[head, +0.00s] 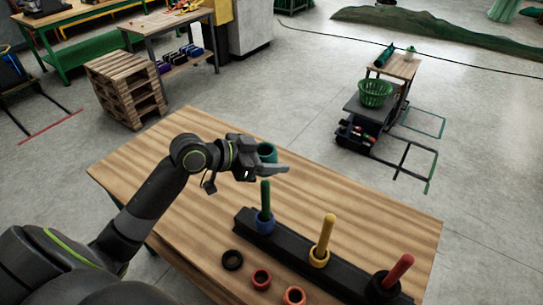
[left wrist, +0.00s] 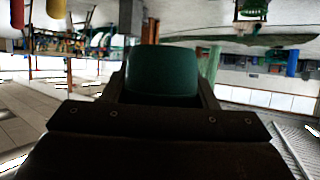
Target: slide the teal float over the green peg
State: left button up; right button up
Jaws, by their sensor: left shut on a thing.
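My left gripper (head: 268,168) is shut on the teal float (head: 267,152), holding it above the table. In the left wrist view the teal float (left wrist: 160,70) sits between the two fingers. The green peg (head: 265,194) stands upright on a black bar, with a blue float (head: 264,223) around its base. In the head view the teal float appears just above the green peg's tip, apart from it. A finger hides part of the float, and I cannot tell whether it is centred over the peg. My right gripper is not in view.
The black bar (head: 290,254) also carries a yellow peg (head: 325,234) and a red peg (head: 399,270), each with a ring at its base. A black ring (head: 232,260) and two reddish rings (head: 261,279) lie before it. The wooden table (head: 340,200) is clear behind the bar.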

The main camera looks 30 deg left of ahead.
pick_arm(q)
jog(key=shift+f+b, duration=3.35)
jog(key=shift+f, duration=1.05)
jog(key=o, duration=1)
jog(key=shift+o, duration=0.2)
jog(key=shift+a+r, duration=0.1)
send_near(262, 183)
jog(key=shift+p+v, duration=1.75)
jog(key=shift+v, duration=0.5)
